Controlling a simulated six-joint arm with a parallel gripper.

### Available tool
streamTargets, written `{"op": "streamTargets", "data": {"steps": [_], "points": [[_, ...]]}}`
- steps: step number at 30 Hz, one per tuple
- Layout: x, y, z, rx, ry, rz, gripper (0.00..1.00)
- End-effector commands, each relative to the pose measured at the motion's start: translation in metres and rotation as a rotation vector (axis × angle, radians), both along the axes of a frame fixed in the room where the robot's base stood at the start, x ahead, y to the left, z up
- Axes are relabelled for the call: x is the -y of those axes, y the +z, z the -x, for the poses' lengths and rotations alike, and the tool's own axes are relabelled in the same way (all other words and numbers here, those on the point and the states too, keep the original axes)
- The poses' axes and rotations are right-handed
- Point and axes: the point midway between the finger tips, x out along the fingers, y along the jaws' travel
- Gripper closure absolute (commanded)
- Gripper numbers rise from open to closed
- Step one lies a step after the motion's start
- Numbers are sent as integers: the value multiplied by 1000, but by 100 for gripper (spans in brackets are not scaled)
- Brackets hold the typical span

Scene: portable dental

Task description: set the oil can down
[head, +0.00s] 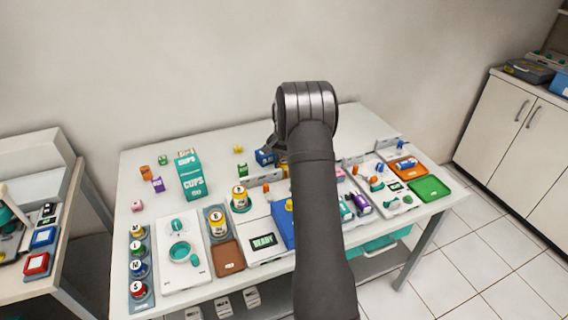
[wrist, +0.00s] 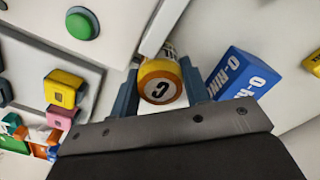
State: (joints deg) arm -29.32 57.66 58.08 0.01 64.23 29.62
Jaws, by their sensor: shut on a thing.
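The oil can (wrist: 152,68) appears to be the small yellow-orange can with a dark C on a white disc. In the wrist view it is between the two blue-grey fingers of my gripper (wrist: 160,88), which is shut on it. I look at its lettered end, and its far part is partly hidden. Whether it touches the white surface behind it cannot be told. In the head view my arm hides the gripper and the held can.
A blue O-RING box (wrist: 238,75) stands close beside the right finger. A green button (wrist: 82,23), a yellow block (wrist: 62,90) and a pink block (wrist: 62,117) are to the left. The white table (head: 145,165) has a CUPS box (head: 191,177), several lettered cans and a READY panel (head: 263,242).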

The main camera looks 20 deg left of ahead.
Motion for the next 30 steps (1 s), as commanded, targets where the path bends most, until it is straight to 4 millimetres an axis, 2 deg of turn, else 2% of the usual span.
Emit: {"op": "streamTargets", "data": {"steps": [1,2,4,5,13,17,30], "points": [[0,-2,0,-1,0,0,82],[0,-2,0,-1,0,0,52],[0,-1,0,-1,0,0,38],[0,-1,0,-1,0,0,36],[0,0,0,0,0,0,36],[0,10,0,2,0,-1,36],[0,98,0,3,0,-1,36]]}}
